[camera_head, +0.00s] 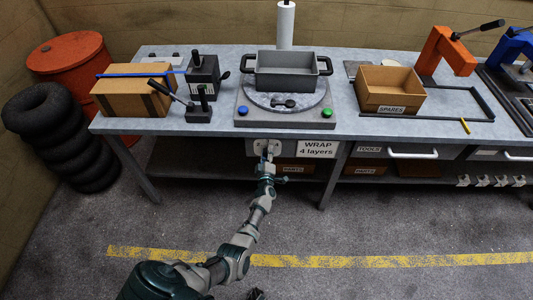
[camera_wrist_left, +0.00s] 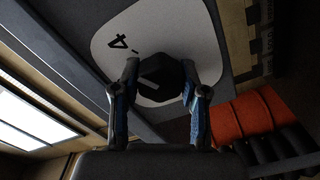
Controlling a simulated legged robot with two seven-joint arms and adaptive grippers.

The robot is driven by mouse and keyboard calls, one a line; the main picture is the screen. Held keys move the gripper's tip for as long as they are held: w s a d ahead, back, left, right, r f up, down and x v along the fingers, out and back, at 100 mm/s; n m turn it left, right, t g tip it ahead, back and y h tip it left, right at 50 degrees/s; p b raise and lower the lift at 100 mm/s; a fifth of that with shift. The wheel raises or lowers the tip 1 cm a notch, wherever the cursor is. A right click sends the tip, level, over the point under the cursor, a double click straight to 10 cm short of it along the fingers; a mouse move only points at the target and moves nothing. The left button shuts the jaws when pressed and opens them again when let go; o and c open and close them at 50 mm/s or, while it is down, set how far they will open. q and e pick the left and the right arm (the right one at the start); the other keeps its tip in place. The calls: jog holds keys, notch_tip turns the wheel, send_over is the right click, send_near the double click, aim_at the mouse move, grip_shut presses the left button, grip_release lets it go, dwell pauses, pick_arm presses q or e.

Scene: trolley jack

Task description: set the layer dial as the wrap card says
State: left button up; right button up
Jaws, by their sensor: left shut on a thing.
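The wrap card (camera_head: 317,149) is a white sign on the bench front and reads "WRAP 4 layers". The layer dial's pale plate (camera_head: 257,147) is just left of it, partly hidden by my left gripper (camera_head: 268,155). In the left wrist view, the dark, many-sided dial knob (camera_wrist_left: 168,82) sits between the fingers of my left gripper (camera_wrist_left: 160,90), which is shut on it. The white dial plate (camera_wrist_left: 128,25) shows a "4" and a short mark. A faint light line shows on the knob; its exact setting is hard to tell. My right gripper does not show clearly.
Above the dial, a turntable base (camera_head: 250,119) carries a grey pot (camera_head: 285,72), with a blue button (camera_head: 243,110) and a green button (camera_head: 327,113). A cardboard box (camera_head: 130,100) and lever device (camera_head: 199,112) stand left. A SPARES box (camera_head: 389,90) stands right.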

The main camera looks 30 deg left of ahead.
pick_arm(q)
jog(key=shift+s+d+f, duration=0.1)
jog(key=shift+d+f, duration=0.25)
jog(key=shift+f, duration=0.15)
jog(key=o, duration=1.1)
jog(key=shift+o, duration=0.3)
jog(key=shift+r, duration=0.1)
jog(key=shift+r, duration=0.1)
jog(key=shift+r, duration=0.1)
jog(key=v, duration=1.1)
jog(key=shift+s+d, duration=0.15)
jog(key=shift+s, duration=0.2)
